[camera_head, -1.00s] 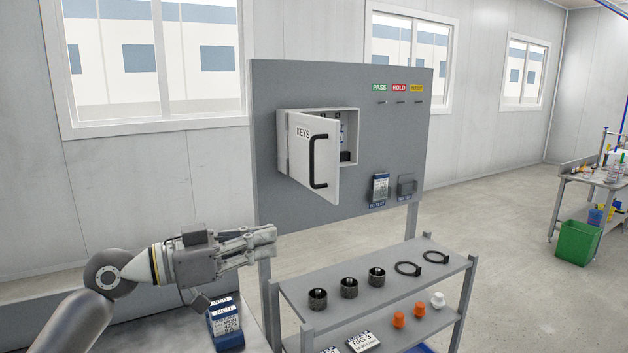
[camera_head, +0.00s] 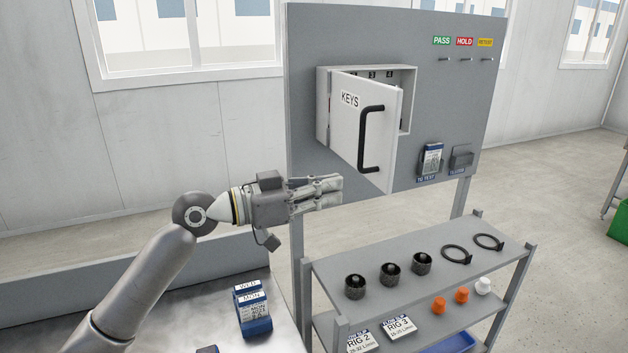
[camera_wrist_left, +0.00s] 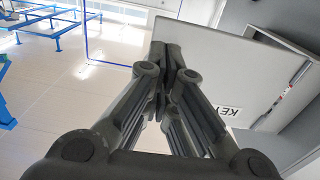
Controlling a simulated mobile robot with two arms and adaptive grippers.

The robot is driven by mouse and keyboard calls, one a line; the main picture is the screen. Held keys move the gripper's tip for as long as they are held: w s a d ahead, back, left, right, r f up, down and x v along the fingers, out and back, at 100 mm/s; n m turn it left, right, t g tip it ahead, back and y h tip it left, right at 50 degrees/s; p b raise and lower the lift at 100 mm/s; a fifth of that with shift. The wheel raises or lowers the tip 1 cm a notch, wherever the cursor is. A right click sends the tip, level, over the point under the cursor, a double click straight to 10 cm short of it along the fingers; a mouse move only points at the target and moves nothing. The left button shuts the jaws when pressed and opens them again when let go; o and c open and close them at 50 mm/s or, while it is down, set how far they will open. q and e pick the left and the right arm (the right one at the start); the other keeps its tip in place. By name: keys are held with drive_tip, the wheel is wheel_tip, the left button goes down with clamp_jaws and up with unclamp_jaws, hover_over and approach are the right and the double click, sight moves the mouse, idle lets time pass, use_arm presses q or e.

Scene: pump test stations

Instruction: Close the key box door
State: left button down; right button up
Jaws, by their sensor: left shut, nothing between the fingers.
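The key box (camera_head: 322,105) is a light grey box on the grey panel. Its white door (camera_head: 350,125), marked KEYS, stands partly open, swung out from the left side. The door has a black handle (camera_head: 371,140). Several numbered spots show inside the box above the door. My left gripper (camera_head: 341,190) is shut and empty, just below and left of the door's lower edge; I cannot tell whether it touches. In the left wrist view the shut fingers (camera_wrist_left: 165,62) point up the picture, with the door (camera_wrist_left: 215,70) to their right. My right gripper is not in view.
A two-level grey shelf (camera_head: 415,270) below the panel holds black knobs, black rings, orange and white caps and labelled cards. A blue labelled block (camera_head: 253,310) stands on the bench at lower left. A device (camera_head: 431,160) hangs at the panel's lower right.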

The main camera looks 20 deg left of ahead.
sight(383, 179)
use_arm(q)
drive_tip(key=p+x, duration=0.3)
drive_tip(key=x, duration=0.5)
drive_tip(key=shift+w+a+r+p, duration=0.1)
drive_tip(key=shift+r+p, duration=0.05)
drive_tip(key=shift+p, duration=0.25)
drive_tip(key=shift+w+d, duration=0.4)
drive_tip(key=shift+w, duration=0.15)
